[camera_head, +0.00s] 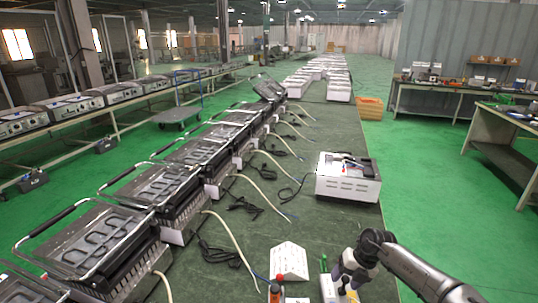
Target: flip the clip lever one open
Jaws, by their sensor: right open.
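My right arm comes in from the lower right. Its gripper (345,281) points down and is open over a small white part with yellow bits (352,295) at the bottom edge of the view. The clip lever cannot be made out; it is too small or hidden by the gripper. I cannot tell whether the fingers touch anything. My left gripper is not in view.
A white angled plate (290,262) lies left of the gripper, with orange and red handled tools (276,291) in front. A white housing (348,180) stands farther back. Grill units with cables (90,240) line the left of the green bench (330,228). The bench middle is mostly free.

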